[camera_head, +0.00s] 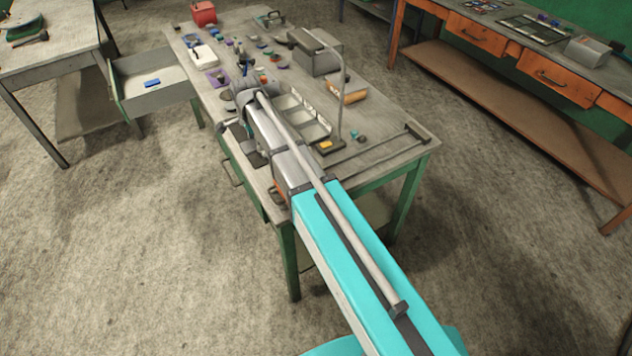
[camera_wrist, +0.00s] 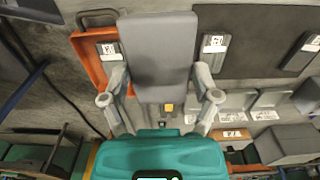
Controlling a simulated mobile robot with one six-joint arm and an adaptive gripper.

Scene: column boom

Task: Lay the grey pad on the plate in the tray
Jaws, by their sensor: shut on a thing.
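In the wrist view my gripper (camera_wrist: 158,76) is shut on the grey pad (camera_wrist: 155,40), a flat rounded rectangle held between the two fingers. An orange tray (camera_wrist: 88,60) shows behind the pad, mostly to its left, with a dark handle at its top. The pad and fingers cover much of the tray, and I cannot make out the plate for certain. In the head view my arm hides the pad, and the gripper is not clear there.
A pale compartment tray (camera_head: 312,128) lies on the green-legged workbench (camera_head: 385,150) right of my arm. A thin bent lamp-like stand (camera_head: 341,95) rises beside it. A grey box (camera_head: 315,60) and many small parts crowd the far end. An open drawer (camera_head: 150,100) stands left.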

